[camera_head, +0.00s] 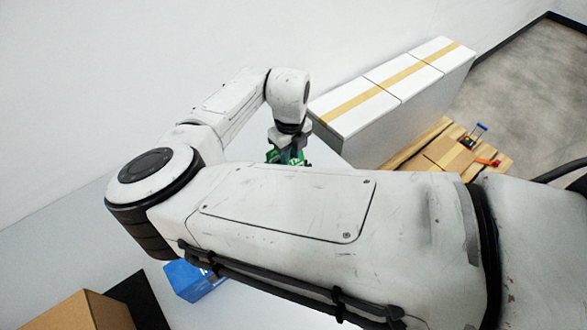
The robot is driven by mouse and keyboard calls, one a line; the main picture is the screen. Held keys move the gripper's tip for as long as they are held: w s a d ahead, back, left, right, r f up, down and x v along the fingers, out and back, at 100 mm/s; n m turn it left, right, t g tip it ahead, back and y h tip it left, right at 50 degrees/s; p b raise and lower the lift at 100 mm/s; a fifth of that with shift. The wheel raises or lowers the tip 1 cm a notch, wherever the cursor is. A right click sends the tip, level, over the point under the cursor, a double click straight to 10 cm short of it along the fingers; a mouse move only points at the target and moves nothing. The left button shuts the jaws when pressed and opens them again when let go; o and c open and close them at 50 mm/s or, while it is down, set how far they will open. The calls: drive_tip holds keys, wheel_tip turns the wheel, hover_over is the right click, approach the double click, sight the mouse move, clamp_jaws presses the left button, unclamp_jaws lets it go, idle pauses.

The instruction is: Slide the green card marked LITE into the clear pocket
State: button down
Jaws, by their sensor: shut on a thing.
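My gripper (290,150) is at the end of my arm, in the upper middle of the view, pointing down. It is shut on the green card (273,156), which shows as small green patches with paler marks at and below the jaws. The word LITE cannot be read at this size. My own forearm covers the area just below the gripper, so the card's lower part is hidden. I cannot make out the clear pocket in this view.
White boxes with a tan tape stripe (372,120) stand right of the gripper. A wooden pallet (408,148) holds a cardboard piece (447,152) and a small tool with orange (487,161). A blue box (186,280) and a brown carton (82,312) are at lower left.

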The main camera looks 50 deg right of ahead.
sight(296, 163)
drive_tip(key=f, duration=0.1)
drive_tip(key=s+f, duration=0.1)
drive_tip(key=f, duration=0.1)
drive_tip(key=shift+s+a, duration=0.35)
drive_tip(key=shift+s, duration=0.05)
drive_tip(key=shift+s+d+r+p, duration=0.1)
drive_tip(key=shift+d+r+p, duration=0.1)
drive_tip(key=shift+r+p, duration=0.2)
drive_tip(key=shift+w+a+r+p, duration=0.1)
drive_tip(key=shift+w+r+p, duration=0.05)
drive_tip(key=shift+r+p, duration=1.1)
drive_tip(key=shift+w+r+p, duration=0.15)
drive_tip(key=shift+r+p, duration=0.75)
drive_tip(key=shift+r, duration=0.55)
drive_tip(key=shift+r, duration=0.15)
